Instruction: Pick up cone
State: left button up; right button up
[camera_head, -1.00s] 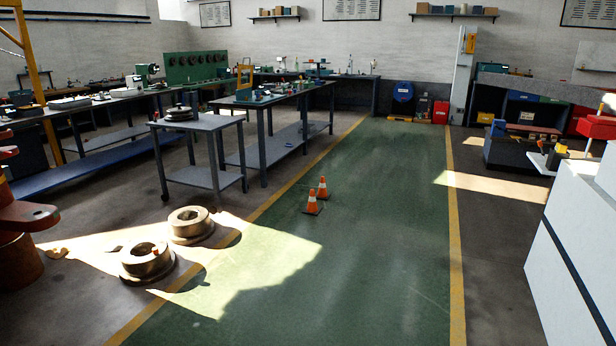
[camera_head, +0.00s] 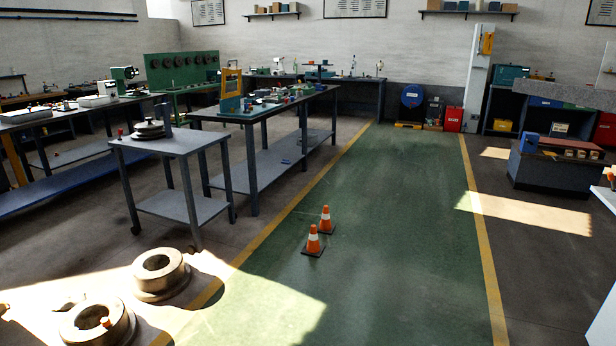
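Two orange cones with white bands and dark square bases stand upright on the green floor lane. The nearer cone (camera_head: 313,242) is a little left of and in front of the farther cone (camera_head: 326,220), and it overlaps part of the farther one's base. Both are close to the lane's left yellow line. Neither of my grippers shows in the head view.
The green lane (camera_head: 400,200) is clear around and beyond the cones. Two heavy metal rings (camera_head: 160,274) lie at the lower left. A small grey table (camera_head: 185,143) and a long workbench (camera_head: 262,110) stand left of the lane. A dark block (camera_head: 545,172) stands at right.

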aim_at(313, 248)
jog(key=i+l, duration=0.1)
jog(key=i, duration=3.85)
jog(key=j+u, duration=0.05)
jog(key=j, duration=0.05)
